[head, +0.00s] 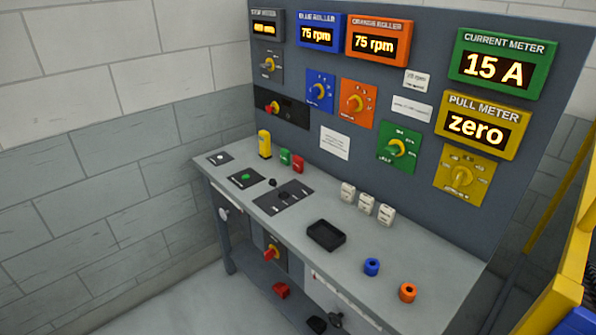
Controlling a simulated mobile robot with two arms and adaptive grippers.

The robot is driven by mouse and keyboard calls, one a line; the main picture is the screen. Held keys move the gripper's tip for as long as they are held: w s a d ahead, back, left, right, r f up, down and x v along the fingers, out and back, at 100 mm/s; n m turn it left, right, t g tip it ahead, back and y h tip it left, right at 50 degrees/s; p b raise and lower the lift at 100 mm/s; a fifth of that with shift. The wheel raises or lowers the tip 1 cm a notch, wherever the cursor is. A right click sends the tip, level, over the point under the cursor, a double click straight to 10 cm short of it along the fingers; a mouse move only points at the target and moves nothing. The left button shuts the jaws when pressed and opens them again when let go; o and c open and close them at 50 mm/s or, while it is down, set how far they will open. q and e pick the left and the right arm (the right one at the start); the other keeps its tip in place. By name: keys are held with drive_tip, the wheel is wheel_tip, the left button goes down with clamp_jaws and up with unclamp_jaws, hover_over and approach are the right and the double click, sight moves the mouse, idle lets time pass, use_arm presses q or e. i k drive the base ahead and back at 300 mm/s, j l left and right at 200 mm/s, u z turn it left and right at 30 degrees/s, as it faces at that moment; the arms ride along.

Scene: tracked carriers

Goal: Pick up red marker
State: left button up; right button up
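A small upright red block (298,163), which looks like the red marker, stands on the grey bench (385,295) close to the back panel. A similar green block (285,157) stands just left of it, and a taller yellow piece (264,144) stands further left. Another red object (281,290) lies low under the bench; its exact shape is hard to tell. Neither of my grippers is in view.
A control panel (320,100) with meters and knobs rises behind. A yellow structure (560,300) stands at the right edge.

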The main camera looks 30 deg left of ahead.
sight(298, 162)
drive_tip(key=j+z, duration=0.4)
drive_tip(key=j, duration=1.55)
